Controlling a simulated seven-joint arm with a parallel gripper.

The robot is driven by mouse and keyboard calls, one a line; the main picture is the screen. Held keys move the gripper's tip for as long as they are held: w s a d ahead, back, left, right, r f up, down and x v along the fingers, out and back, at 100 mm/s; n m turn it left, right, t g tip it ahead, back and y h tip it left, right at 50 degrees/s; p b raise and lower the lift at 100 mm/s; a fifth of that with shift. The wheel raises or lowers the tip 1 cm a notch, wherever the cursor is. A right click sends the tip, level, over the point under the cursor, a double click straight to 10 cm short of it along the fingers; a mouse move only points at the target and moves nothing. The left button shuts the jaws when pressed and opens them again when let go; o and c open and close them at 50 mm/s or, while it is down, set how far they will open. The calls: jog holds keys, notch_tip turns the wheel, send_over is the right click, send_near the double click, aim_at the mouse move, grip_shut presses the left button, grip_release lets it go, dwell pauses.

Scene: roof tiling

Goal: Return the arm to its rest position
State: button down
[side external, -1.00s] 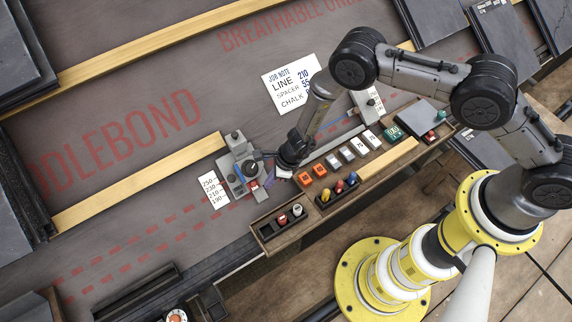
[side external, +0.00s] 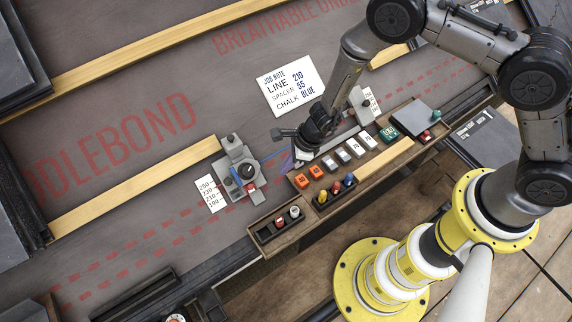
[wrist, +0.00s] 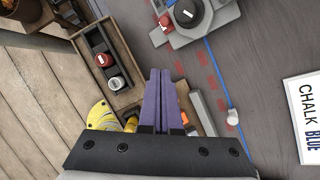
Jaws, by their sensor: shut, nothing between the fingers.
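My gripper (side external: 286,162) hangs above the roof, beside the left end of the parts tray. In the wrist view its two purple fingers (wrist: 160,72) lie together with nothing between them. My arm is bent, reaching left from the yellow base. A grey device with a black knob (side external: 240,170) sits on the membrane at the end of a batten, left of my gripper and apart from it. It also shows at the top of the wrist view (wrist: 193,16). A blue line (wrist: 222,80) runs from this device along the membrane.
The wooden tray (side external: 404,150) holds orange, grey, white and green blocks and colored bottles. A smaller section (side external: 262,240) holds a red and a white-topped bottle. A job note card (side external: 290,86) lies beyond my gripper. Dark slates (side external: 15,50) and battens (side external: 135,185) border the membrane.

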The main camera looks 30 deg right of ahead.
jog(key=shift+d, duration=0.1)
